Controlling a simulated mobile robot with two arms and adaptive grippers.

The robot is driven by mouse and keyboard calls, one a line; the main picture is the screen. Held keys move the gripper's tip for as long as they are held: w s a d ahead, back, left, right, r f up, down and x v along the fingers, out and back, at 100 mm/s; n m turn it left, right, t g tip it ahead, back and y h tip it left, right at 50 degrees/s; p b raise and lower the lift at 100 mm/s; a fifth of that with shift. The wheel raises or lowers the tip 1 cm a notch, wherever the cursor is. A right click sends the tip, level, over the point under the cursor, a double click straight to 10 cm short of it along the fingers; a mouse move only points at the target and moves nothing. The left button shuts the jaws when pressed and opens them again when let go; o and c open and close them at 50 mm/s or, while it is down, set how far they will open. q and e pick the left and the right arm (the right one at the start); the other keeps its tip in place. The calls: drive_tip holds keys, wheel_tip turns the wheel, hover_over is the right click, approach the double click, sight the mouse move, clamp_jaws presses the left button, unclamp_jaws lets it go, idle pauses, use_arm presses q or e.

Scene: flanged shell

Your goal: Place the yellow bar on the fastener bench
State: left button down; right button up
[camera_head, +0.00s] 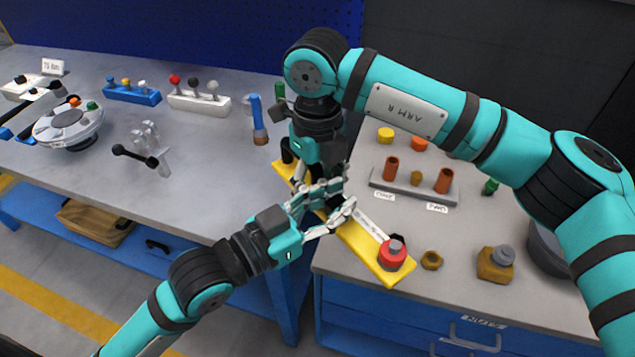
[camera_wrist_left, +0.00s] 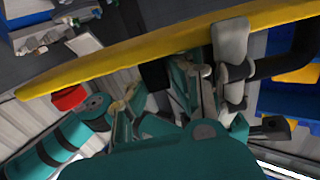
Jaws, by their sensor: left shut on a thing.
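The yellow bar (camera_head: 355,235) is a long flat piece with a pale label and a red knob (camera_head: 392,253) at its near right end. It lies slantwise in the picture, over the gap between the two benches, its near end over the right bench (camera_head: 330,262), which has a drawer marked NUTS. My left gripper (camera_head: 328,208) is shut on the bar near its middle. The bar (camera_wrist_left: 130,57) also crosses the left wrist view above the fingers. My right gripper (camera_head: 332,180) comes down over the bar beside the left one; its fingertips are partly hidden, so its grip is unclear.
On the right bench stand a grey block with orange-brown posts (camera_head: 415,187), a brass nut (camera_head: 431,260) and a brass fitting (camera_head: 495,264). The left bench (camera_head: 215,205) holds a round flanged part (camera_head: 68,127), knob racks and a brush (camera_head: 257,120). Its front right is clear.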

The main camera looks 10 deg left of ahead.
use_arm(q)
drive_tip(key=shift+r, duration=0.15)
use_arm(e)
drive_tip(key=shift+s, duration=0.1)
drive_tip(key=c, duration=0.4)
use_arm(q)
drive_tip(key=c, duration=1.1)
unclamp_jaws()
use_arm(e)
clamp_jaws()
